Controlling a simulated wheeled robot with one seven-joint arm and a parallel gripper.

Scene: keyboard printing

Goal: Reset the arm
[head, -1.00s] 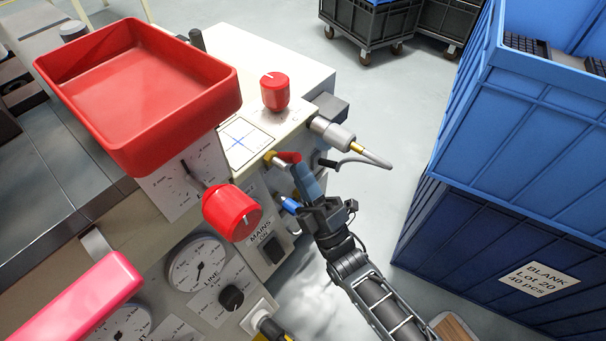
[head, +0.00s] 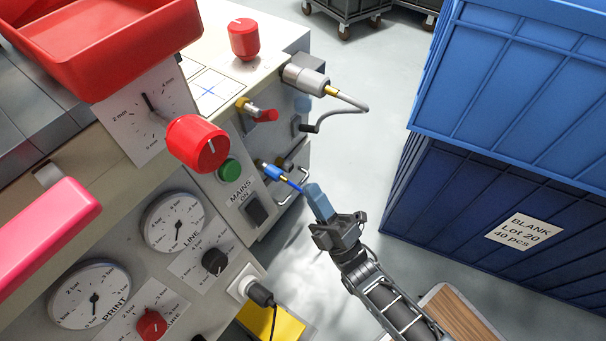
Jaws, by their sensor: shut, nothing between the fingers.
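My gripper (head: 319,203) is at the lower middle of the head view, at the end of my dark arm, which reaches in from the bottom right. Its blue-grey fingers are together, with nothing between them. It is in front of the right side of the printing machine (head: 268,70), near a blue fitting (head: 272,171) with a thin blue tube. I cannot tell whether the fingertips touch the tube. A brass valve with a red lever (head: 264,115) sits on the machine's side above the gripper.
Stacked blue crates (head: 480,190) stand close to the right of my arm. The machine's panel has red knobs (head: 199,143), a green button (head: 229,170) and gauges (head: 176,221). A red tray (head: 130,60) is at the upper left. Grey floor lies between machine and crates.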

